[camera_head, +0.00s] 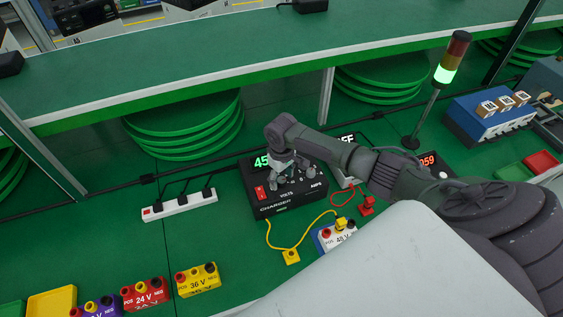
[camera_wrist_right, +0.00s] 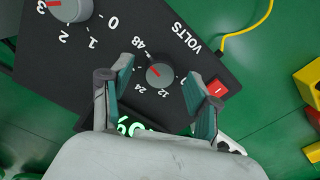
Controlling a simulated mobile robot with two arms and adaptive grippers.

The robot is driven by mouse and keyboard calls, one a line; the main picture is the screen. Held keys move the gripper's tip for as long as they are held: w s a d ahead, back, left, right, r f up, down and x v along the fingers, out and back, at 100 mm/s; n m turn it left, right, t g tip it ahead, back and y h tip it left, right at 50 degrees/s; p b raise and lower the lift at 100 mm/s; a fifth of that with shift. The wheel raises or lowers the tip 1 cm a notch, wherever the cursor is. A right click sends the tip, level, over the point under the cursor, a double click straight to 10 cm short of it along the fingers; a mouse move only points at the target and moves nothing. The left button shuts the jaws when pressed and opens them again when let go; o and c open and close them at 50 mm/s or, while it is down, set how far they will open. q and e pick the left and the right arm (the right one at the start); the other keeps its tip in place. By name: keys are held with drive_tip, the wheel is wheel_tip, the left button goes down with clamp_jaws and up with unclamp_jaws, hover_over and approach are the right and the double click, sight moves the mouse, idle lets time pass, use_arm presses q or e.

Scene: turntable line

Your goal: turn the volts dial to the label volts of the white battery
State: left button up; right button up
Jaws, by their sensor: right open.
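The black charger (camera_head: 283,209) stands on the green table, its digital display partly hidden by my arm. The white battery (camera_head: 339,239), labelled 48 V, sits in front of the charger, partly hidden by my arm. My left gripper is not in view.
An amps dial (camera_wrist_right: 70,8) and a red switch (camera_wrist_right: 216,88) flank the volts dial. A yellow cable with a yellow plug (camera_head: 291,257) lies in front. Yellow (camera_head: 198,280) and red (camera_head: 146,294) batteries stand front left. A white power strip (camera_head: 180,205) lies left.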

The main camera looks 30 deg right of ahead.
sight(282, 179)
wheel_tip(282, 179, up, 12)
drive_tip(key=shift+f, duration=0.2)
idle(0.6)
